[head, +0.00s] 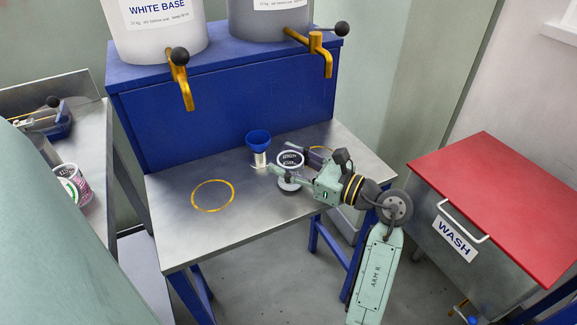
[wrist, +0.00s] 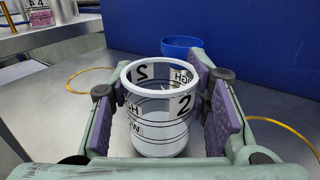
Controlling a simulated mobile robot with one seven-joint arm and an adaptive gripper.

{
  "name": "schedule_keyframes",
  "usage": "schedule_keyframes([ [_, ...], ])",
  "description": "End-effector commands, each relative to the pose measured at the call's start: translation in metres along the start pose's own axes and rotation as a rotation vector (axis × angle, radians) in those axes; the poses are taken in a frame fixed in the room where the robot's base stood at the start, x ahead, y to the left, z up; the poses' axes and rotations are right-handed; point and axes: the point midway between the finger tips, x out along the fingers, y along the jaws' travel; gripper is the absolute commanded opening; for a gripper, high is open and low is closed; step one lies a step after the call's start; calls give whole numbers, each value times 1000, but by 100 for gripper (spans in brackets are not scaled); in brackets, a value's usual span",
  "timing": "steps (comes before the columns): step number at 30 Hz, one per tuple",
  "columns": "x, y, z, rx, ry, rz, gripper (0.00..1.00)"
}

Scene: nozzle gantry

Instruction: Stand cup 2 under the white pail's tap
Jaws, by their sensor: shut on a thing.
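Cup 2 (head: 290,160) is a white cup with black markings, and its number 2 shows in the wrist view (wrist: 158,137). My gripper (wrist: 158,108) is shut on it, with purple pads on both sides of its wall. The cup is upright, and its inside looks empty. I cannot tell whether its base touches the bench. The white pail (head: 158,38) stands on the blue shelf at the upper left, with a brass tap (head: 185,92). A yellow ring (head: 212,196) marks the bench below that tap, to the left of the cup.
A blue funnel-like cup (head: 258,139) stands behind cup 2, close to my gripper. A grey pail (head: 268,22) with its own tap (head: 322,55) is at the right, above a second yellow ring (head: 322,149). The steel bench (head: 185,235) is clear around the left ring.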

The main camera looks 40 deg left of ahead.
Motion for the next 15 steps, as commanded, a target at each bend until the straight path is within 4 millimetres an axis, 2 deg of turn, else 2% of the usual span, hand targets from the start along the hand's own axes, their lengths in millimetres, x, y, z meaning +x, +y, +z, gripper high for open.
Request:
schedule_keyframes([
  [6,0,0,27,-9,0,-1,18],
  [15,-48,56,29,-5,-1,-5,18],
])
